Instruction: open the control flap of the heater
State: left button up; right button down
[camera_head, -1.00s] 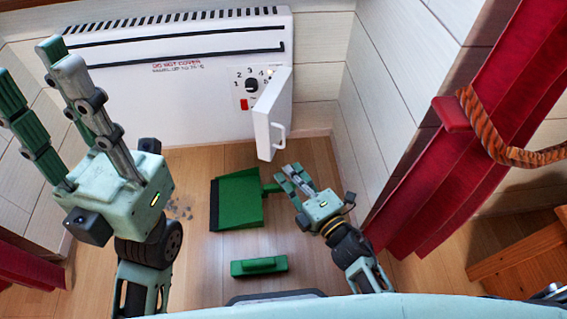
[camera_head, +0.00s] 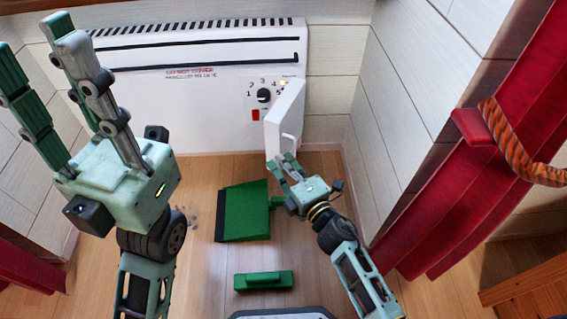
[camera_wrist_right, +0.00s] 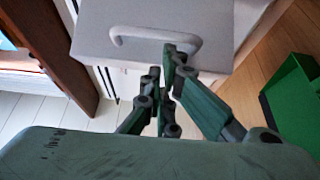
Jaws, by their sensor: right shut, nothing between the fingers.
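The white heater (camera_head: 150,105) is on the far wall. Its control flap (camera_head: 285,118) stands swung out at the right end, leaving the dial (camera_head: 264,95) and its numbers uncovered. In the right wrist view the flap (camera_wrist_right: 220,25) fills the top, with its handle (camera_wrist_right: 155,33) across it. My right gripper (camera_head: 283,160) is shut and empty at the flap's lower end. In the right wrist view its fingertips (camera_wrist_right: 172,55) overlap the handle; I cannot tell if they touch it. My left gripper (camera_head: 50,45) is open and empty, raised at the left.
A green dustpan (camera_head: 243,212) lies on the wooden floor, left of my right gripper. A green brush (camera_head: 263,281) lies nearer. Grey crumbs are on the floor left of the dustpan. A red curtain (camera_head: 440,190) with an orange tieback hangs at the right.

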jog(key=s+d+n+y+p, duration=0.1)
jog(key=d+p, duration=0.1)
jog(key=d, duration=0.5)
jog(key=shift+s+d+g+y, duration=0.15)
jog(key=shift+d+g+y, duration=0.15)
jog(key=shift+g, duration=0.1)
